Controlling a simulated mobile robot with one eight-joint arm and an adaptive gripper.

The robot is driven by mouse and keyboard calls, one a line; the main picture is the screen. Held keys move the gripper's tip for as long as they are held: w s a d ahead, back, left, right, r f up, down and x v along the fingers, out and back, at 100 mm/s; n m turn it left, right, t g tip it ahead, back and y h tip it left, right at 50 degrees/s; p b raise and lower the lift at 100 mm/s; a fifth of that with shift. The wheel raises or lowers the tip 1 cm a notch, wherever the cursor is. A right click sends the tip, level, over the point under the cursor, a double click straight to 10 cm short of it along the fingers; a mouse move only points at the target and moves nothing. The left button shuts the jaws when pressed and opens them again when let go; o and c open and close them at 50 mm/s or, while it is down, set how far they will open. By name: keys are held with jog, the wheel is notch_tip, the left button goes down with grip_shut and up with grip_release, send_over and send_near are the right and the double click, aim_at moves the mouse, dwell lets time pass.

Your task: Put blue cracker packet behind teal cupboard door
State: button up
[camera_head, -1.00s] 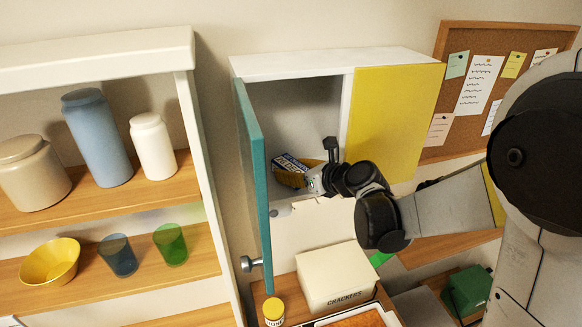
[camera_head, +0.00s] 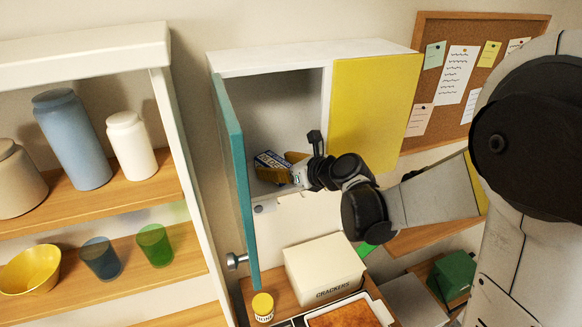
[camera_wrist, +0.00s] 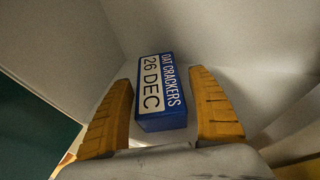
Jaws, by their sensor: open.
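The blue cracker packet (camera_head: 271,160) is inside the open compartment of the white wall cupboard (camera_head: 290,62). In the wrist view the packet (camera_wrist: 158,92) reads "OAT CRACKERS 26 DEC" and lies between my two yellow fingers, with a gap at the right finger. My gripper (camera_wrist: 162,108) is open around its near end and reaches into the compartment; it also shows in the head view (camera_head: 287,172). The teal door (camera_head: 238,190) stands swung open on the left, with a round knob (camera_head: 237,261) low on it.
A yellow door (camera_head: 370,105) closes the right half of the cupboard. Below stand a white CRACKERS box (camera_head: 325,268) and a small yellow-lidded jar (camera_head: 262,306). A shelf unit (camera_head: 80,45) with jars and cups is at the left.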

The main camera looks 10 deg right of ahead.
jog(key=b+v, duration=0.1)
jog(key=v, duration=0.9)
jog(key=s+d+f+n+g+h, duration=0.1)
jog(key=s+d+f+n+h, duration=0.1)
jog(key=s+n, duration=0.5)
jog(key=s+d+f+n+g+h, duration=0.1)
jog(key=s+d+n+h, duration=0.1)
jog(key=s+n, duration=0.5)
jog(key=s+d+f+n+g+h, duration=0.2)
jog(key=s+n, duration=0.5)
jog(key=n, duration=0.8)
jog(key=shift+s+d+f+h, duration=0.3)
jog(key=shift+s+d+h, duration=0.1)
jog(key=shift+h, duration=0.3)
jog(key=shift+w, duration=0.1)
